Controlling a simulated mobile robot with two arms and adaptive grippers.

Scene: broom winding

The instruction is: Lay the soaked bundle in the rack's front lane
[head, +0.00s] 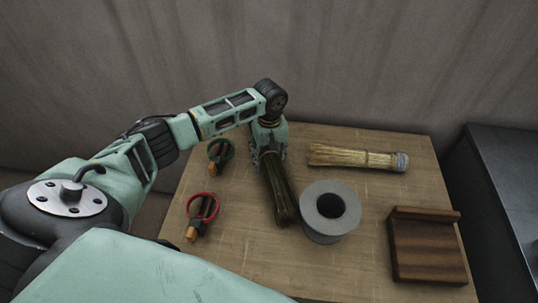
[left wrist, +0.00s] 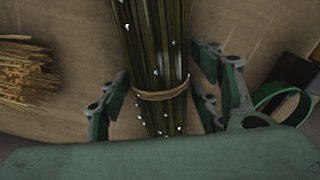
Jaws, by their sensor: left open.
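The soaked bundle (head: 282,200) is a sheaf of dark green stalks on the wooden table, left of the grey ring. In the left wrist view the bundle (left wrist: 155,45) carries water drops and a tan tie. My left gripper (head: 268,158) points down over its far end. The gripper's open fingers (left wrist: 160,100) stand on either side of the bundle near the tie, with gaps visible. A dark brown wooden piece (head: 428,250) with a raised back ledge lies at the right; I cannot tell whether it is the rack. No lanes show clearly. My right gripper is out of view.
A thick grey ring or spool (head: 318,228) stands close to the bundle's right. A pale straw bundle (head: 350,156) with a grey-bound end lies at the back right. Green-handled (head: 218,156) and red-handled (head: 201,216) tools lie at the left. A dark cabinet (head: 500,180) stands beyond the right edge.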

